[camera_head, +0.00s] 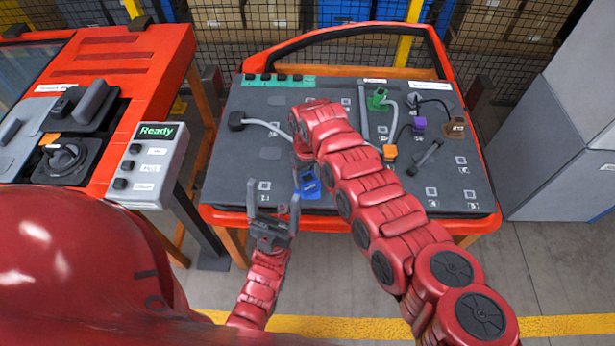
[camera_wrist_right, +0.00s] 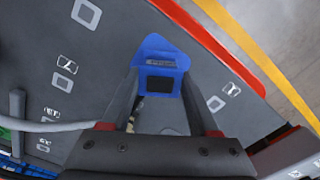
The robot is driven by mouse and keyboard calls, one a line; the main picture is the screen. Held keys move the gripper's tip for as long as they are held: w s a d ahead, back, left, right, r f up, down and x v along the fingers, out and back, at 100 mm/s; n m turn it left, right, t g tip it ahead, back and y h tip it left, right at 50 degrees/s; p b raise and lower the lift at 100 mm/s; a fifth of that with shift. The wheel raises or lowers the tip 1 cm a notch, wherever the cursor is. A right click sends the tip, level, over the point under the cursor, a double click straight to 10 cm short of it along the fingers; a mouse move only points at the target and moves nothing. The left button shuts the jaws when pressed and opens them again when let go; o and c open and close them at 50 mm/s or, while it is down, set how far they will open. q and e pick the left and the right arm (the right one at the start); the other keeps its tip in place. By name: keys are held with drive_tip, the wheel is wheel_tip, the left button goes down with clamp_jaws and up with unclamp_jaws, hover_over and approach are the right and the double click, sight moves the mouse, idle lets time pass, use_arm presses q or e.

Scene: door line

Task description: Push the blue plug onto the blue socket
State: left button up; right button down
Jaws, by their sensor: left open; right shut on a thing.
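My right gripper (camera_head: 304,168) is low over the front left of the dark panel. A blue body with a dark rectangular face (camera_wrist_right: 160,60) shows at the fingertips. It also shows in the head view (camera_head: 309,187), just in front of the right gripper. I cannot tell where plug ends and blue socket begins, or whether they are fully joined.
A grey cable (camera_head: 262,124) runs from a black block (camera_head: 236,121) toward my right gripper. A control box (camera_head: 150,165) reading "Ready" stands left.

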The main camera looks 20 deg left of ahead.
drive_tip(key=shift+c, duration=0.3)
unclamp_jaws()
drive_tip(key=shift+f, duration=0.1)
wheel_tip(320, 180, up, 18)
drive_tip(key=b, duration=0.4)
drive_tip(key=shift+f, duration=0.25)
